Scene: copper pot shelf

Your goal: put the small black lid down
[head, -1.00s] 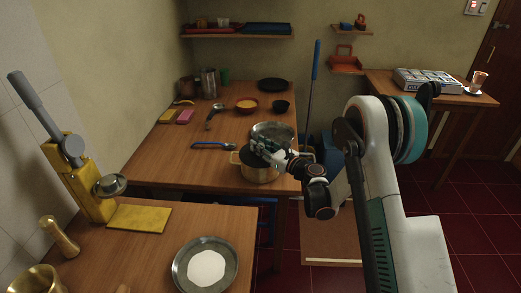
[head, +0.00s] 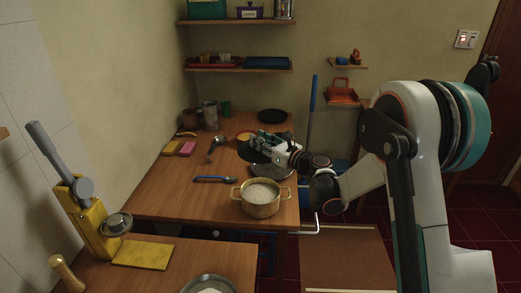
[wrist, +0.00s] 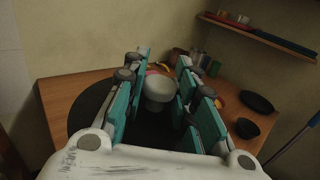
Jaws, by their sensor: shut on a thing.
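My gripper (head: 268,143) is over the back right of the far table, shut on the knob of the black lid (head: 252,153). In the wrist view the lid (wrist: 88,108) is a wide dark disc under my fingers, with its pale round knob (wrist: 159,90) between them. The lid looks roughly level; I cannot tell whether it touches the table. The brass pot (head: 261,206) stands uncovered at the table's front right, with pale contents showing.
A round grey metal pan or lid (head: 270,171) lies between my gripper and the pot. A blue-handled utensil (head: 213,179), a ladle (head: 215,147) and an orange bowl (head: 243,136) are nearby. A black plate (head: 272,116) is behind. The table's left front is clear.

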